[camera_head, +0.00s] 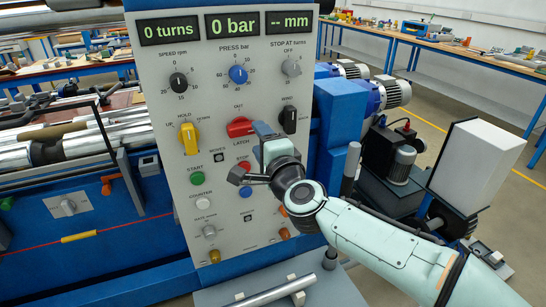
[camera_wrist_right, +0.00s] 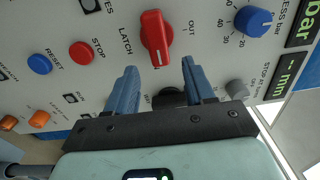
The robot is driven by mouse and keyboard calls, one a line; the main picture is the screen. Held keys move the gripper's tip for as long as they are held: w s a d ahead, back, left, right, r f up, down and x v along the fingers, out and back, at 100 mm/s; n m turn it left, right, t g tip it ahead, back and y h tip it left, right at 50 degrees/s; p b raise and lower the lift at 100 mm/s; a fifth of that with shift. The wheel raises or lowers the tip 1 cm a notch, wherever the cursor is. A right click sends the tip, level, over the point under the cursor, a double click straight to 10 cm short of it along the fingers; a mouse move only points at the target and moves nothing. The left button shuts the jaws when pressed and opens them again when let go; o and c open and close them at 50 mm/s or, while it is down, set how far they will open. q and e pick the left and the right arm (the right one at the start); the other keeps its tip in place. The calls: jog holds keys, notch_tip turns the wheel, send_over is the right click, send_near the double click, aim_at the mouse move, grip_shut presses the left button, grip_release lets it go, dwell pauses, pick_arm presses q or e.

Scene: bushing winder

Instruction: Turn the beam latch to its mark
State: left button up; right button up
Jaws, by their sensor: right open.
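The beam latch is a red knob (camera_head: 240,127) on the grey control panel, with OUT printed above it and LATCH below. Its grip bar lies roughly sideways in the head view. In the right wrist view the red knob (camera_wrist_right: 156,38) is upright in the picture, with OUT to its right and LATCH to its left. My right gripper (camera_head: 262,135) is at the panel, just right of the knob. In the wrist view its two blue fingers (camera_wrist_right: 159,68) are apart, with the knob ahead of the gap between them. Contact is not visible. My left gripper is out of view.
A black knob (camera_head: 288,119) sits close right of the gripper, and a yellow knob (camera_head: 188,138) is to the left. The blue press knob (camera_head: 238,74) is above. Buttons lie below, including a red one (camera_wrist_right: 82,53) and a blue one (camera_wrist_right: 40,64).

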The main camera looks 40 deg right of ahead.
jog(key=v, duration=0.8)
jog(key=shift+s, duration=0.2)
jog(key=shift+a, duration=0.1)
